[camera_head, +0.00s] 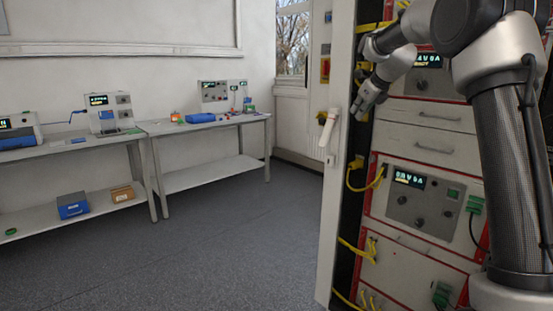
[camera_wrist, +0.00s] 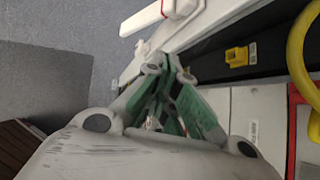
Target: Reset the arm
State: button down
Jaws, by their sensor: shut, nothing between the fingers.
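My arm reaches in from the right in the head view, in front of the battery cycler rack (camera_head: 423,147). My gripper (camera_head: 361,113) is at the rack's left edge, close to the white door handle (camera_head: 328,132). In the wrist view my gripper (camera_wrist: 165,62) has its green-sided fingers brought together with nothing held. The white handle (camera_wrist: 150,17) shows just beyond the fingertips; I cannot tell whether they touch it.
The rack's door (camera_head: 339,60) stands open, edge toward me. Yellow cables (camera_head: 365,185) hang along the rack's left side; one yellow cable (camera_wrist: 300,60) is near my gripper. Benches with instruments (camera_head: 205,124) stand at the left. The grey floor (camera_head: 240,235) between is clear.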

jog(key=s+f+n+g, duration=0.4)
jog(key=s+f+n, duration=0.5)
jog(key=s+n, duration=0.45)
jog(key=s+d+f+n+h, duration=0.1)
jog(key=s+n, duration=0.6)
jog(key=s, duration=1.2)
jog(key=s+d+f+n+h, duration=0.1)
jog(key=s+n, duration=0.7)
jog(key=s, duration=1.1)
jog(key=shift+d, duration=0.25)
jog(key=shift+a+f+n, duration=0.1)
jog(key=shift+f+n, duration=0.05)
jog(key=shift+n, duration=0.1)
